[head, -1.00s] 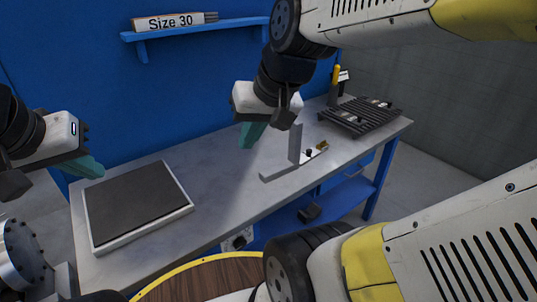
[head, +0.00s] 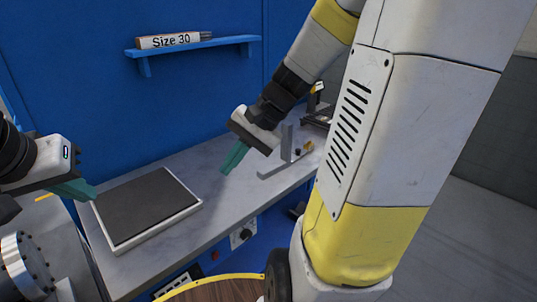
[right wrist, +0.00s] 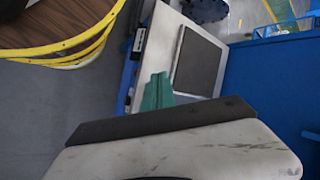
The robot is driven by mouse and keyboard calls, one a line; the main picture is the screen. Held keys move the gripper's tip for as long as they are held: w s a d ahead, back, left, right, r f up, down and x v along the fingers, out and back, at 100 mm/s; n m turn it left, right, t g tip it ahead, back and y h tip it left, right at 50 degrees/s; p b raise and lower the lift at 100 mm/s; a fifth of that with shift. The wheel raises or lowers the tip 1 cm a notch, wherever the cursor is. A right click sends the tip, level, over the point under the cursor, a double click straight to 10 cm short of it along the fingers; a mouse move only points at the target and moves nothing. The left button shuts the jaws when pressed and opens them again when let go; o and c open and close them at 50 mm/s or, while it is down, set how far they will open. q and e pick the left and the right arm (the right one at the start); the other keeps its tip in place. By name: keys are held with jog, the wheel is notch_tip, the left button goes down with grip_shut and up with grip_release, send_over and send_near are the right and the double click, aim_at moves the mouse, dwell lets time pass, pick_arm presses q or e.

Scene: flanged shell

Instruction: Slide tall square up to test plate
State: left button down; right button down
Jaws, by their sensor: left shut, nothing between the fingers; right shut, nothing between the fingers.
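A grey upright square (head: 287,142) stands on the bench, its long low foot (head: 275,171) lying along the top. Small dark and brass-coloured parts (head: 307,147) sit just right of it. A dark-topped slab with a pale rim (head: 117,246) lies flat at the bench's left; I cannot tell which piece is the test plate. My right gripper (head: 234,157) is shut and empty, with teal fingers, left of the square and apart from it. It also shows in the right wrist view (right wrist: 157,92). My left gripper (head: 78,189) is shut and empty near the slab's left corner.
A slatted dark rack (head: 318,117) is partly hidden by my right arm. A flanged metal part (head: 24,264) stands lower left. The bench between slab and square is clear.

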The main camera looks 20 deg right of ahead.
jog(key=w+d+f+m+t+y, duration=0.2)
jog(key=w+d+f+m+y, duration=0.25)
jog(key=w+m, duration=0.3)
jog(key=m+t+h, duration=0.8)
jog(key=m+t, duration=0.5)
jog(key=m, duration=0.6)
send_near(287, 156)
jog(key=shift+y, duration=0.25)
jog(key=x, duration=0.7)
jog(key=shift+d+f, duration=0.15)
jog(key=shift+d, duration=0.05)
jog(key=shift+x, duration=1.1)
